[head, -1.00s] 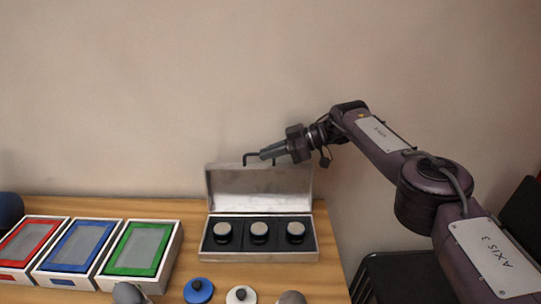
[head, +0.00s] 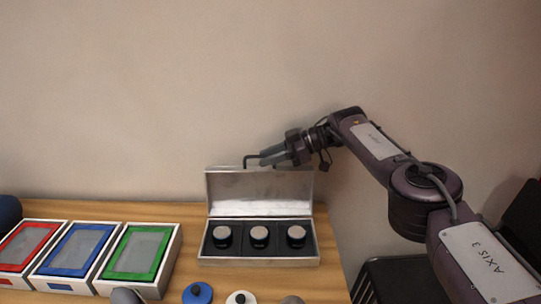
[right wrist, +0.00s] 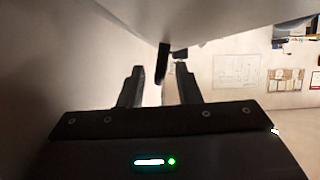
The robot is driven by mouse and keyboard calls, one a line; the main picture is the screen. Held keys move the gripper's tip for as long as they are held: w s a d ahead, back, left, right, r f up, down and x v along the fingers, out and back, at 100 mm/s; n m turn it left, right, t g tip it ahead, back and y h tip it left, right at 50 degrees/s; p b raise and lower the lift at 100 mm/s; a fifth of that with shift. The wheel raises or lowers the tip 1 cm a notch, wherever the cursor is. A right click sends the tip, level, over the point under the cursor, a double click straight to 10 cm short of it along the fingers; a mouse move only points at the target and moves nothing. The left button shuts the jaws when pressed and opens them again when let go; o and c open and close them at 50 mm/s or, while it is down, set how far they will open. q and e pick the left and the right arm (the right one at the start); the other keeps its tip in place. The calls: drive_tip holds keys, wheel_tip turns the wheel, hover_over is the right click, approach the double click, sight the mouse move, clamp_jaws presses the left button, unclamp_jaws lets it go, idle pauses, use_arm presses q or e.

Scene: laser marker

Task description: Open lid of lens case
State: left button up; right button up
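The silver lens case (head: 258,262) stands on the table with its lid (head: 225,186) raised. Three dark round lenses with pale tops sit in its dark compartments: left (head: 222,237), middle (head: 259,237), right (head: 296,236). My right gripper (head: 268,157) is at the lid's top edge, its fingers spread apart. In the right wrist view the fingers (right wrist: 160,75) stand apart, with a small dark piece between them beside a pale surface. A thin dark hooked piece shows at the gripper's left; I cannot tell what it belongs to. My left gripper is not in view.
Framed trays in red (head: 28,245), blue (head: 75,250) and green (head: 138,255) stand left of the case. A blue disc (head: 190,297) and a white disc (head: 235,300) lie in front. The wall is behind; a black chair (head: 400,275) is at the right.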

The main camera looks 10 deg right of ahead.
drive_tip(key=shift+r, duration=0.15)
drive_tip(key=b+v, duration=0.1)
drive_tip(key=v, duration=0.6)
drive_tip(key=shift+s+d, duration=0.1)
drive_tip(key=shift+d, duration=0.3)
